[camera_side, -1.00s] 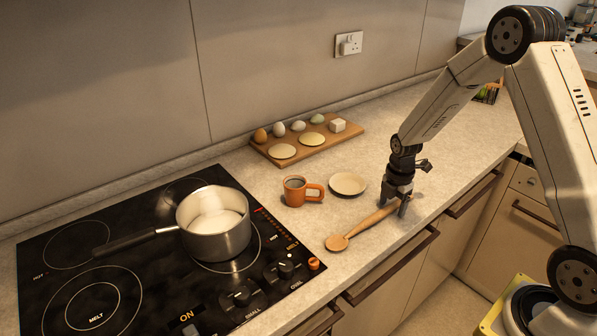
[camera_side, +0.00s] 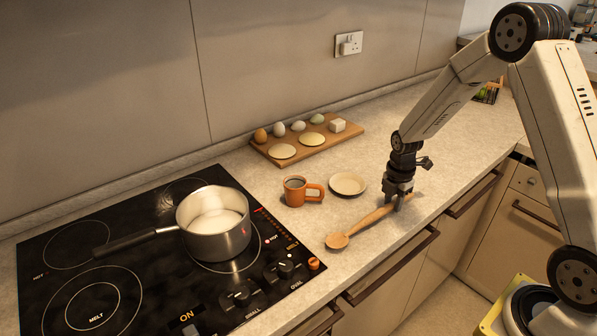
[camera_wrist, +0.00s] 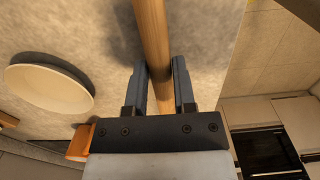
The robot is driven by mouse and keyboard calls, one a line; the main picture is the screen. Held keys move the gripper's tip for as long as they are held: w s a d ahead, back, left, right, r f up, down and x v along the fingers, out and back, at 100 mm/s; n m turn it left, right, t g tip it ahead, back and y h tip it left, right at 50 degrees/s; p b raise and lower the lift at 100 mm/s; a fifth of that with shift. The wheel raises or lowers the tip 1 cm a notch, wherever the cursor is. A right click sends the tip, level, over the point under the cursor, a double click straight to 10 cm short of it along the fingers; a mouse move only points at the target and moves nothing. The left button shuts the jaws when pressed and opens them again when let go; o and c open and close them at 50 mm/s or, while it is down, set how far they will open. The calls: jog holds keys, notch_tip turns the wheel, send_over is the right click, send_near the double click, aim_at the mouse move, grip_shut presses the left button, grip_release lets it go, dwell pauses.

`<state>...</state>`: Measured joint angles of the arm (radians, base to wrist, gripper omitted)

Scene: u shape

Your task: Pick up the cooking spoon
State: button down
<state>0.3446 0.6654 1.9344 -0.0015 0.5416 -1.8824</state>
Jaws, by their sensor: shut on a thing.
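The wooden cooking spoon (camera_side: 363,222) lies along the counter near its front edge, its bowl toward the hob and its handle under my gripper. My gripper (camera_side: 399,204) points down and is shut on the handle. In the wrist view the spoon handle (camera_wrist: 153,45) runs between the two fingers of my gripper (camera_wrist: 160,85). The spoon's bowl is outside the wrist view. In the side view the spoon appears to rest on or very close to the counter; I cannot tell any gap.
A small plate (camera_side: 347,184) and an orange mug (camera_side: 295,191) stand left of my gripper. A board (camera_side: 348,131) with eggs and other items lies behind. A pot (camera_side: 213,242) sits on the black hob (camera_side: 130,292). Counter (camera_side: 452,150) to the right is clear.

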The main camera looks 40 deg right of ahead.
jog(key=shift+r, duration=0.4)
jog(key=s+a+r, duration=0.3)
jog(key=s+r, duration=0.8)
jog(key=s, duration=0.2)
jog(key=shift+s+a+r, duration=0.25)
jog(key=shift+a, duration=0.15)
